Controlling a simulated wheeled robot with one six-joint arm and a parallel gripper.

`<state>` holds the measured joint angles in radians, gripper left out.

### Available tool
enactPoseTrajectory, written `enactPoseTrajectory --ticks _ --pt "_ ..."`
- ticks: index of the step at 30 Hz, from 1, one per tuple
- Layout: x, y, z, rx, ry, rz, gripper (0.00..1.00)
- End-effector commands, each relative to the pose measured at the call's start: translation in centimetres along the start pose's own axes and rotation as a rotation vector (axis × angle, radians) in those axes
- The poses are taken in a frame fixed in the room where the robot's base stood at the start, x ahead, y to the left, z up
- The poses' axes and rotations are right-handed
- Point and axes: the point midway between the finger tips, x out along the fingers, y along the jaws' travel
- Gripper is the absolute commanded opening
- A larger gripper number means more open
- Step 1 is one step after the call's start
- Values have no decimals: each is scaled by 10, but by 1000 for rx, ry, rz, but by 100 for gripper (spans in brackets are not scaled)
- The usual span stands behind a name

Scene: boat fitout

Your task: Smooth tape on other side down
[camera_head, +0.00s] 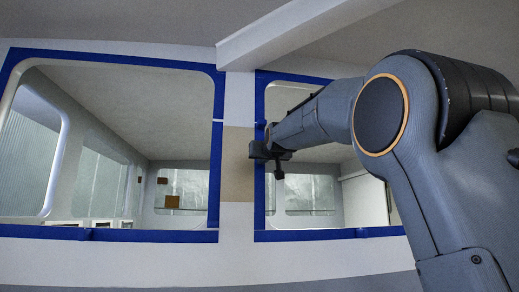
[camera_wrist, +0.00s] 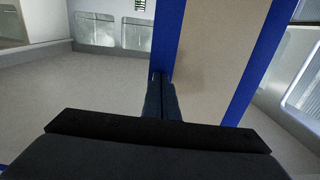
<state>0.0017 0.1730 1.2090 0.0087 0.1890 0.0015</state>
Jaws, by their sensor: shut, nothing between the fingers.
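Blue tape frames the left window (camera_head: 214,175) and the right window (camera_head: 259,205) in the head view. A tan panel (camera_head: 238,165) lies on the post between them. My gripper (camera_head: 258,154) is at the blue tape on the left edge of the right window. In the wrist view, its two fingers (camera_wrist: 160,77) are shut together with nothing between them. Their tips are at one blue tape strip (camera_wrist: 171,35), beside the tan panel (camera_wrist: 213,55). A second blue strip (camera_wrist: 262,58) runs along the panel's other edge. I cannot tell whether the tips touch the tape.
A cabin interior shows through both window openings, with brown squares (camera_head: 172,202) behind the left one. A pale beam (camera_head: 300,28) runs overhead. My arm covers much of the right window. The wall below the windows (camera_head: 150,260) is clear.

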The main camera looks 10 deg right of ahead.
Motion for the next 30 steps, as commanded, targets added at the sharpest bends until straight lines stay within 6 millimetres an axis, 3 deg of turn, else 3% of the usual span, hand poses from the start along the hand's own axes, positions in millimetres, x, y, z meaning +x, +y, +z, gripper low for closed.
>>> enactPoseTrajectory --ticks 14,30 --pt "-3 0 1 0 0 0 0" --pt "-1 0 34 0 1 0 0"
